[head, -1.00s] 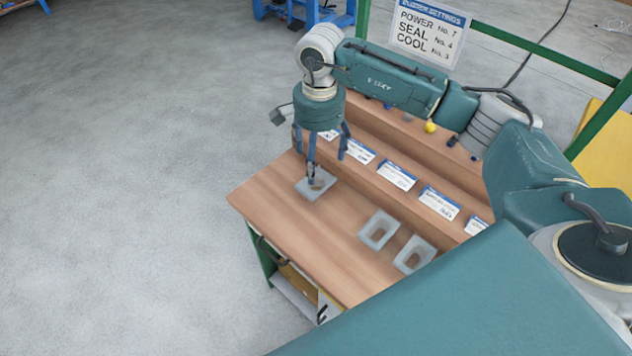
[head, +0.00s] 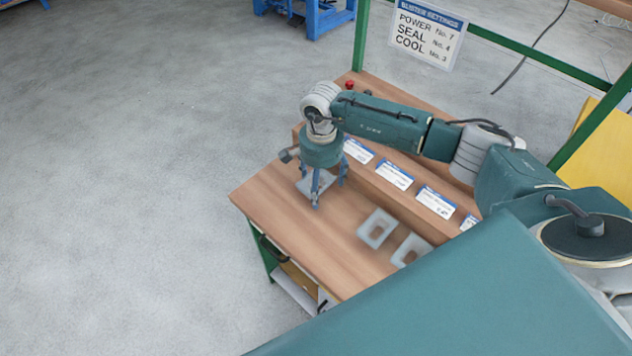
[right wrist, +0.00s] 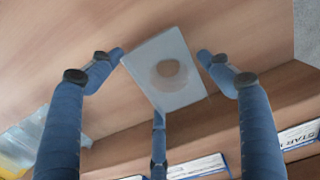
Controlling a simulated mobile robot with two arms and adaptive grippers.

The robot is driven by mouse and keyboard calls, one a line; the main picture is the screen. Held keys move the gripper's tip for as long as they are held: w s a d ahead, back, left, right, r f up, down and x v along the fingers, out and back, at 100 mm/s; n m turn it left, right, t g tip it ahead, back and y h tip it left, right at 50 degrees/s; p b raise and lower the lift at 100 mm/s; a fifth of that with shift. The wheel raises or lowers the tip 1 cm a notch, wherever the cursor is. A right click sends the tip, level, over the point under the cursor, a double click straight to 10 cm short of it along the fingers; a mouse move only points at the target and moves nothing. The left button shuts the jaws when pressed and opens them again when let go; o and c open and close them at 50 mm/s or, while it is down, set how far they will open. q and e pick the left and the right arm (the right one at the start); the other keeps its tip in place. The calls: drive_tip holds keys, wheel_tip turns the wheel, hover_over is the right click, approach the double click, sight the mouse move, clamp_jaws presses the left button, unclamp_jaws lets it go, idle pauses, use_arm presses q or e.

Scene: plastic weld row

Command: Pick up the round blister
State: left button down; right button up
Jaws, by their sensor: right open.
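A clear square blister lies on the wooden bench top under my right gripper (head: 319,192). In the right wrist view this blister (right wrist: 180,97) is a pale card-like square with a round recess in its middle. The fingers of my right gripper are spread open around and above it, with nothing held between them. In the head view the fingers partly cover the blister (head: 307,188). My left gripper is not in view.
Two more clear blisters, (head: 366,238) and (head: 400,252), with squarer recesses lie nearer on the bench (head: 290,228). A raised wooden shelf with several white labels (head: 395,173) runs behind. A green frame (head: 500,40) carries a settings sign (head: 428,35).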

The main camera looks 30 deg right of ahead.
drive_tip(key=c, duration=0.6)
drive_tip(key=shift+o, duration=0.2)
drive_tip(key=shift+r, duration=0.15)
